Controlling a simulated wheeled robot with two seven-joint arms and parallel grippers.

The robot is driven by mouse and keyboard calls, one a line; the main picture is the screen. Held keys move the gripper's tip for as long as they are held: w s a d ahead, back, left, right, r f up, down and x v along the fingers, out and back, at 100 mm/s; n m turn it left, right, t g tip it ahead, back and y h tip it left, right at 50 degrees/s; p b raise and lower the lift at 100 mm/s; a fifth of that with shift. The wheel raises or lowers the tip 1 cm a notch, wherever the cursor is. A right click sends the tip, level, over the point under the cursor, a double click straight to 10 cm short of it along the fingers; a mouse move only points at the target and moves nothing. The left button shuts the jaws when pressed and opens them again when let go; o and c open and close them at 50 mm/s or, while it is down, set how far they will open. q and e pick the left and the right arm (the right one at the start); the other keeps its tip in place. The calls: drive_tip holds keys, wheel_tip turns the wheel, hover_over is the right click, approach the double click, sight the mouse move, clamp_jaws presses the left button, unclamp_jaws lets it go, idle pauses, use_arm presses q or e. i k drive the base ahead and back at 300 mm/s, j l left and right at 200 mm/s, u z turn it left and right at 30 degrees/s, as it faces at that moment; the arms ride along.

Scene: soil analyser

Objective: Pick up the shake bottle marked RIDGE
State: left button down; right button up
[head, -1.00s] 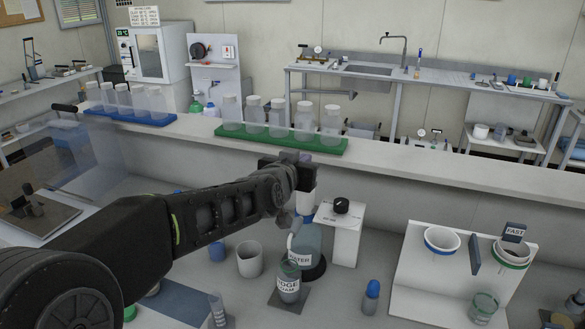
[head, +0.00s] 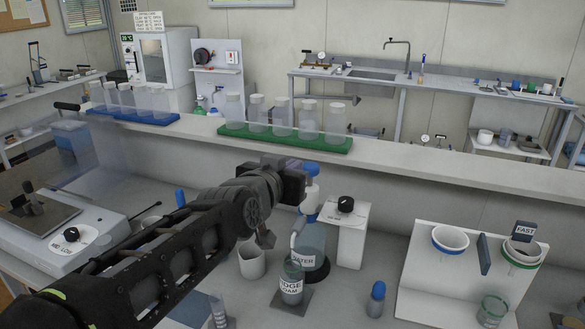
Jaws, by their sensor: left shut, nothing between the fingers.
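The shake bottle marked RIDGE (head: 291,284), a clear bottle with dark contents and a white label whose lower line looks like LOAM, stands upright on a small dark square pad (head: 292,304) on the bench. My left gripper (head: 290,170) is above and behind it in the picture, near the top of the blue-capped WATER bottle (head: 313,240). Its fingers are small and partly hidden by the wrist; it is shut and empty, apart from the RIDGE bottle. My right gripper is not in view.
The WATER bottle stands close behind the RIDGE bottle. A white box with a black knob (head: 346,235) is to its right, a grey cup (head: 252,262) to its left. A blue-capped bottle (head: 376,299) stands right. A white funnel stand (head: 424,290) is farther right.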

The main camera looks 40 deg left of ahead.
sight(291, 275)
drive_tip(key=k+l, duration=0.25)
drive_tip(key=k, duration=0.25)
drive_tip(key=k+l, duration=0.25)
drive_tip(key=k, duration=0.2)
